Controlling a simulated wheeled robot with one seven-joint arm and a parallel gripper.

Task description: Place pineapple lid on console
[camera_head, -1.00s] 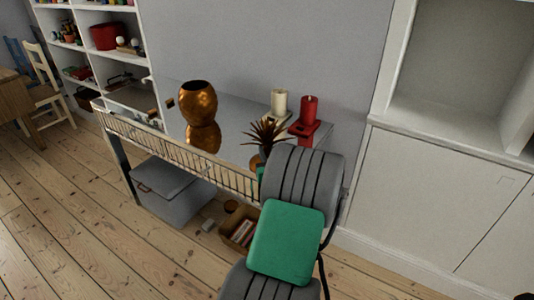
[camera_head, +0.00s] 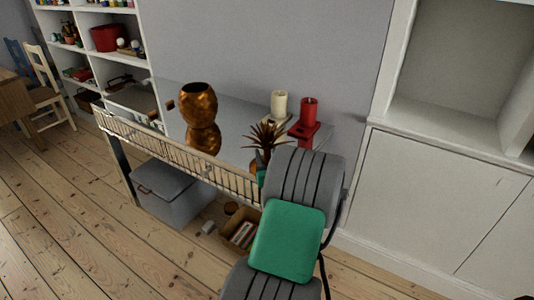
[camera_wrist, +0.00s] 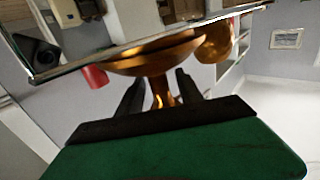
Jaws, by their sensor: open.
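The pineapple lid (camera_head: 267,137), with spiky brown leaves over a coppery body, shows upright at the console's right part in the head view, partly behind my arm. The console (camera_head: 232,120) has a shiny grey top and a low front rail. In the wrist view, which looks upside down, the lid's copper dome (camera_wrist: 152,60) meets the console edge (camera_wrist: 60,68). Whether it touches the top is unclear. My gripper (camera_wrist: 160,88) is open, with one dark finger on each side of the lid's narrow neck. Finger contact cannot be told.
A copper pineapple-shaped pot (camera_head: 198,103) stands left of the lid. A grey storage box (camera_head: 172,192) and a basket (camera_head: 240,232) sit below. The left floor (camera_head: 60,220) is clear.

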